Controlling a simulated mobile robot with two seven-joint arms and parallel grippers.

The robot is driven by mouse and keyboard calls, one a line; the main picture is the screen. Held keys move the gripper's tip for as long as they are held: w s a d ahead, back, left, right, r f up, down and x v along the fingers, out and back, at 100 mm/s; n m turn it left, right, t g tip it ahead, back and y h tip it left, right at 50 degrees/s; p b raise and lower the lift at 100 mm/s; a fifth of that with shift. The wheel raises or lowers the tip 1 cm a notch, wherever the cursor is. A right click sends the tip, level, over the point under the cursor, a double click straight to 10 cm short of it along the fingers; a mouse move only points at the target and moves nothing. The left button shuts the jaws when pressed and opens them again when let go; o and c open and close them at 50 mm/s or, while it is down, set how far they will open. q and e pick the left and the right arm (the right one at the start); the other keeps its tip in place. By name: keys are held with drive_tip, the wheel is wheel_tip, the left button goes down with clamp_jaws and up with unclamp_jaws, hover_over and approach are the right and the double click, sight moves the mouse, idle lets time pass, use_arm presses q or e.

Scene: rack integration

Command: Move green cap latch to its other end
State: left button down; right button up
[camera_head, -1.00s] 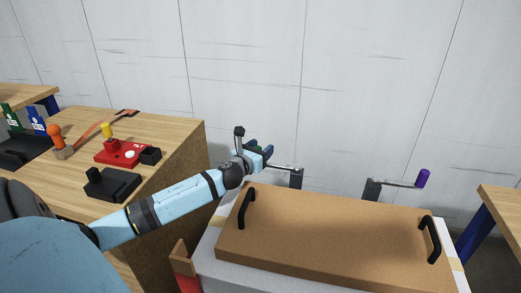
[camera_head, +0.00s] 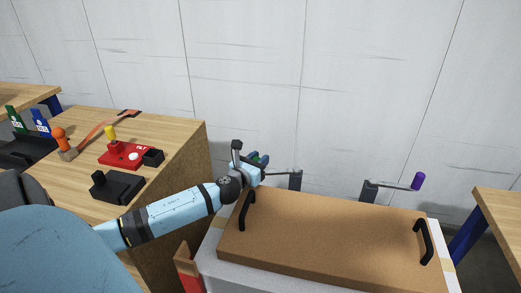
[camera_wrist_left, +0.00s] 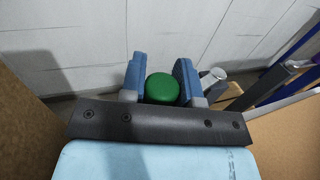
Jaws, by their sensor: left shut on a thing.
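The green cap (camera_wrist_left: 162,88) is between the two blue fingers of my left gripper (camera_wrist_left: 161,84) in the left wrist view, and the fingers are shut on it. In the head view my left gripper (camera_head: 260,165) is at the left end of a metal latch arm (camera_head: 281,174), which runs right to a dark upright bracket (camera_head: 296,181) behind the brown board. The green cap is mostly hidden by the gripper there. A second latch with a purple cap (camera_head: 417,181) extends to the right from its own bracket (camera_head: 370,191). My right gripper is not in view.
A brown board (camera_head: 320,238) with two black handles (camera_head: 247,210) lies on a white cabinet just below the latches. A pale wall stands behind.

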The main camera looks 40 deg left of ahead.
use_arm(q)
drive_tip(key=shift+s+a, duration=0.1)
drive_tip(key=c, duration=1)
unclamp_jaws()
drive_tip(key=shift+a, duration=0.1)
drive_tip(key=shift+o, duration=0.7)
drive_tip(key=shift+s, duration=0.15)
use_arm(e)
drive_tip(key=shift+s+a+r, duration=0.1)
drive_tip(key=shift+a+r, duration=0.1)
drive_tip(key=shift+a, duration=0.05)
use_arm(q)
drive_tip(key=shift+r, duration=0.1)
drive_tip(key=shift+r, duration=0.4)
wheel_tip(320, 180, up, 19)
drive_tip(key=p, duration=0.5)
drive_tip(key=shift+p, duration=0.4)
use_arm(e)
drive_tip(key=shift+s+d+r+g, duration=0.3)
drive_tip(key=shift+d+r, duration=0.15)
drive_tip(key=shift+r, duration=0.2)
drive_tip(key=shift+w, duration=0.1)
